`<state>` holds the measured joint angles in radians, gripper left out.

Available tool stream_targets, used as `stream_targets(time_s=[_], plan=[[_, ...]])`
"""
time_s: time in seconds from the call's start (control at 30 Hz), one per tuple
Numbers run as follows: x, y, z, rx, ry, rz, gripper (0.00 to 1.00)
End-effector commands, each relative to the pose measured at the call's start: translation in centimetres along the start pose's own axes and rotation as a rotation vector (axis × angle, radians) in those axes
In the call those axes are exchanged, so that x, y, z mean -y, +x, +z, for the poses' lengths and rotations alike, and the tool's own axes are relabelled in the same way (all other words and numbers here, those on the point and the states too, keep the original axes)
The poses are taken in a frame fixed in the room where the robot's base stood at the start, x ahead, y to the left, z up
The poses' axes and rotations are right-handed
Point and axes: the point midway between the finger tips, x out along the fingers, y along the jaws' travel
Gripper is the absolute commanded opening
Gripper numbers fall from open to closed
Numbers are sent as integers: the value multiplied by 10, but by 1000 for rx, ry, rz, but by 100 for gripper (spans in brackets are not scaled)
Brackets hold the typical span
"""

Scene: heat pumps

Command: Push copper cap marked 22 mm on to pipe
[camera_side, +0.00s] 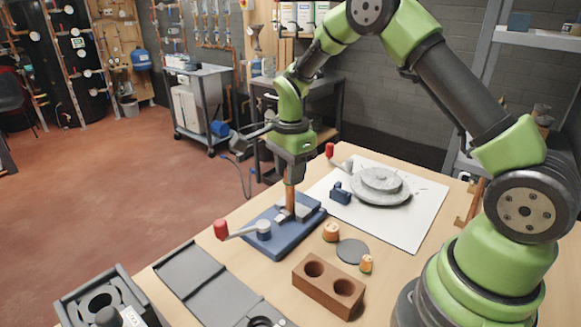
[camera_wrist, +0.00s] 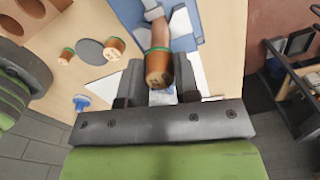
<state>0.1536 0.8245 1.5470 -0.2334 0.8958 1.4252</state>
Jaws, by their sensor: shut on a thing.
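A copper pipe (camera_side: 290,198) stands upright in a blue vise (camera_side: 270,228) with a red-tipped handle. My gripper (camera_side: 291,180) is directly above the vise, at the pipe's upper end. In the wrist view my gripper (camera_wrist: 158,80) is shut on a copper cap (camera_wrist: 158,68) with a green band. The cap lines up with the pipe (camera_wrist: 160,35) and appears to meet its end; how far it sits over the pipe cannot be told. In the side view the fingers hide the cap. Its size marking is not readable.
A larger cap (camera_side: 331,232) and a smaller cap (camera_side: 366,264) stand by a grey disc (camera_side: 352,251). A brown block with two holes (camera_side: 328,285) is in front.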

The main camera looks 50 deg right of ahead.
Motion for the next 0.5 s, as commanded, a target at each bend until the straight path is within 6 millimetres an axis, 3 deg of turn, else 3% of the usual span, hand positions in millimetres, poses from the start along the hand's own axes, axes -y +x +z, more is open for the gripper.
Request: stream_targets(time_s=[0.17, 0.2, 0.33, 0.5], plan=[[0, 1, 0, 0, 0, 1, 7], [0, 1, 0, 0, 0, 1, 32], [0, 1, 0, 0, 0, 0, 59], [0, 1, 0, 0, 0, 0, 59]])
